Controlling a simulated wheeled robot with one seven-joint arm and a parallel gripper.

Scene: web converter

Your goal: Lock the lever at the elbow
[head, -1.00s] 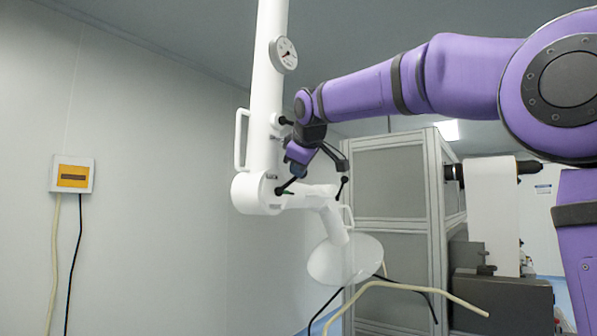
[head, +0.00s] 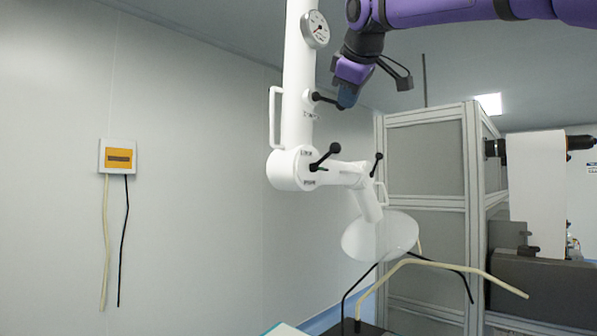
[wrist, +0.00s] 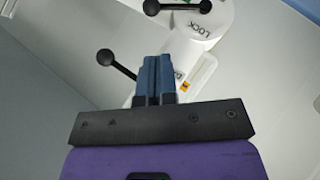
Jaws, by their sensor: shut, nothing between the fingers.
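The elbow is the round white joint (head: 290,170) at the foot of the white column. Its black lever (head: 325,157) has a ball at each end and slants up to the right. In the wrist view the elbow lever (wrist: 178,6) shows at the top edge, beside a round white face marked LOCK (wrist: 195,28). My gripper (head: 346,102) is shut and empty, above the elbow lever and apart from it. In the wrist view my gripper's blue fingers (wrist: 155,62) are together, with another ball-ended lever (wrist: 120,66) to their left.
An upper black lever (head: 322,97) on the column is close to my fingertips; contact cannot be told. A third lever (head: 377,163) stands to the right on the white arm. A handle (head: 272,117) and gauge (head: 315,28) are on the column. A grey framed cabinet (head: 425,160) stands behind.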

